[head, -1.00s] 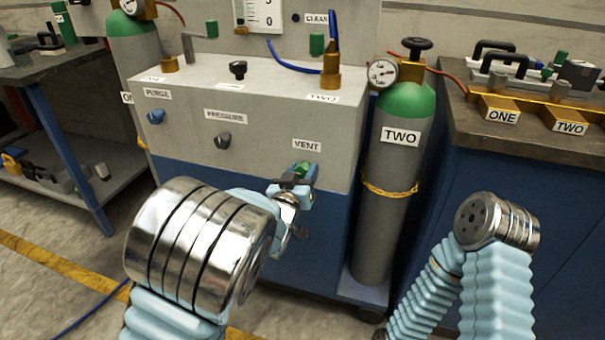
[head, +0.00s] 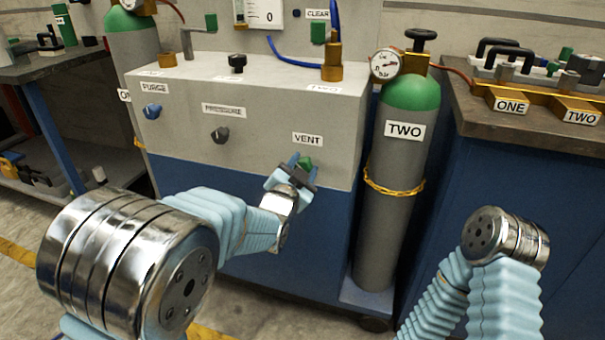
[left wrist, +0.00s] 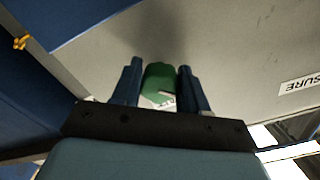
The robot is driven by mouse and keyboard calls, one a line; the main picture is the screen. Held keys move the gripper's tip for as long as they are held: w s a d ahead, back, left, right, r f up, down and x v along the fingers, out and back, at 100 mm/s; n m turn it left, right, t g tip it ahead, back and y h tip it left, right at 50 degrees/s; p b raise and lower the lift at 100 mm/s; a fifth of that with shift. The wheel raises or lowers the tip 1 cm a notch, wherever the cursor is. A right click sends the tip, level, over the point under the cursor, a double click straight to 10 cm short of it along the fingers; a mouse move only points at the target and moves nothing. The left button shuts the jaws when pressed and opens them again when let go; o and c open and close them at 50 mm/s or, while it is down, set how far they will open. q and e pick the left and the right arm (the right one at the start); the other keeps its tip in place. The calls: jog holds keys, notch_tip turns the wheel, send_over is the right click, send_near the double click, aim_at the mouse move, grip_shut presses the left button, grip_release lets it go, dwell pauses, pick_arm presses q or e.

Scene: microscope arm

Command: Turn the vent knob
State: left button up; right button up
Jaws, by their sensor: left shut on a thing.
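The green vent knob (head: 305,163) is on the front of the grey panel, just under the VENT label (head: 308,139). My left gripper (head: 299,168) is at the knob, with its jaws tilted. In the left wrist view, the green knob (left wrist: 158,82) sits between the two dark blue fingers (left wrist: 158,88), which are shut on it. Part of a white label shows below the knob there. In the head view, the fingers partly hide the knob. My right arm shows at the lower right, but its gripper is out of view.
The panel also bears a dark pressure knob (head: 220,134) and a blue purge knob (head: 152,111). A green-topped cylinder labelled TWO (head: 400,150) stands close to the right of the cabinet. A workbench (head: 480,125) is at the far right.

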pick_arm(q)
jog(key=m, duration=0.1)
jog(key=m+b, duration=0.1)
jog(key=m, duration=0.1)
jog(key=shift+f+m, duration=0.2)
jog(key=shift+m, duration=0.1)
jog(key=m, duration=0.4)
jog(key=shift+a+r, duration=0.1)
jog(key=shift+m, duration=0.4)
jog(key=o, duration=1)
jog(key=shift+r, duration=0.15)
jog(key=p+v, duration=0.1)
jog(key=v, duration=1.2)
jog(key=shift+s+a, duration=0.15)
jog(key=shift+s, duration=0.2)
